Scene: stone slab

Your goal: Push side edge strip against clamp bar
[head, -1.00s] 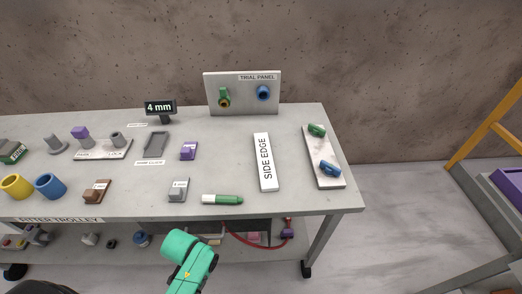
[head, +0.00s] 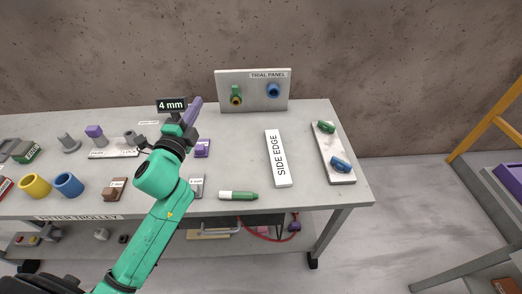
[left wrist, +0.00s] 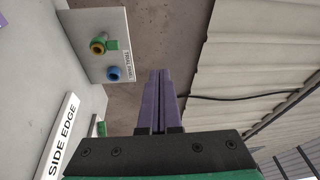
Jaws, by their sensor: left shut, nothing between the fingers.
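The side edge strip (head: 278,160) is a white bar labelled SIDE EDGE, lying flat on the trolley top right of centre. It also shows at the lower left of the left wrist view (left wrist: 62,140). A pale bar with a green and a blue clamp (head: 332,146), seemingly the clamp bar, lies to its right with a gap of bare table between. My left gripper (head: 196,105) has purple fingers, shut and empty. It is raised over the middle of the trolley, left of the strip and apart from it. The fingers also show in the left wrist view (left wrist: 158,85).
The trial panel (head: 253,91) stands at the back edge with a green and a blue fitting. A green marker (head: 238,195) lies near the front edge. A 4 mm display (head: 171,105) stands behind my gripper. Yellow (head: 35,186) and blue (head: 69,184) cups stand at the left.

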